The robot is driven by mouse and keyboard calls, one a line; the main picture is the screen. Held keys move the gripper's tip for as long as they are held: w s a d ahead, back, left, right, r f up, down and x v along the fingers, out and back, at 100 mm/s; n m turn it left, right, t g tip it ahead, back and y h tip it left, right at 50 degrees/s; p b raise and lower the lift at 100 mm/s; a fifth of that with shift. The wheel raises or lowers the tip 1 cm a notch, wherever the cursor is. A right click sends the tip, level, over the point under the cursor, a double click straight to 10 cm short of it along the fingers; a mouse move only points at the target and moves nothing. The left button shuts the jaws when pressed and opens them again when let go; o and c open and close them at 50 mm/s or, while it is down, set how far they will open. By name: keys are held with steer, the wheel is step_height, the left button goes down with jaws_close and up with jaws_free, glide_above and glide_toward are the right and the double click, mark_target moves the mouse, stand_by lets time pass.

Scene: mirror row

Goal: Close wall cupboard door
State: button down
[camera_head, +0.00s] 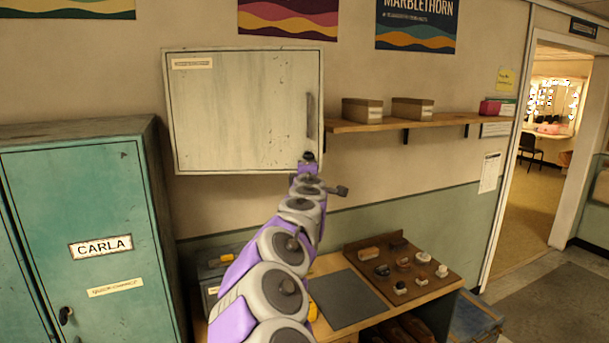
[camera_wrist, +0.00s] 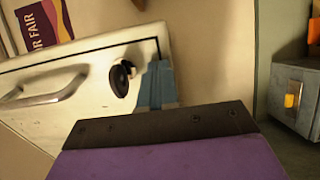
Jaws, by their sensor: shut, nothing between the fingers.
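The wall cupboard (camera_head: 240,48) hangs on the wall, with a pale, worn door (camera_head: 235,115) that has a vertical handle (camera_head: 309,115) near its right edge. The door looks flush or almost flush with the cupboard; I cannot tell whether a small gap is there. My gripper (camera_head: 308,158) is shut and empty at the door's lower right corner, below the handle. I cannot tell whether it touches the door. In the wrist view the door face (camera_wrist: 85,85) and handle (camera_wrist: 45,92) show close up and tilted, with a dark line along the door's edge.
A shelf (camera_head: 440,122) with two boxes adjoins the cupboard on the right. A teal locker (camera_head: 85,210) stands at the left. Below is a desk with a grey mat (camera_head: 345,298) and a brown board (camera_head: 420,265) of small items. A doorway opens at the right.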

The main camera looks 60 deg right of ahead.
steer(key=w+d+p, duration=0.1)
steer(key=w+d+n+t+y+p, duration=0.1)
steer(key=shift+w+d+r+t+p, duration=0.2)
steer(key=shift+w+r+t+p, duration=0.1)
steer(key=shift+r+p, duration=0.1)
steer(key=w+d+n+t+y+p, duration=0.3)
steer(key=w+d+p, duration=0.4)
steer(key=p, duration=0.7)
steer(key=shift+w+d+r+n+t+y+p, duration=0.35)
steer(key=shift+n+y, duration=0.15)
steer(key=shift+y, duration=0.3)
steer(key=shift+a+f, duration=0.1)
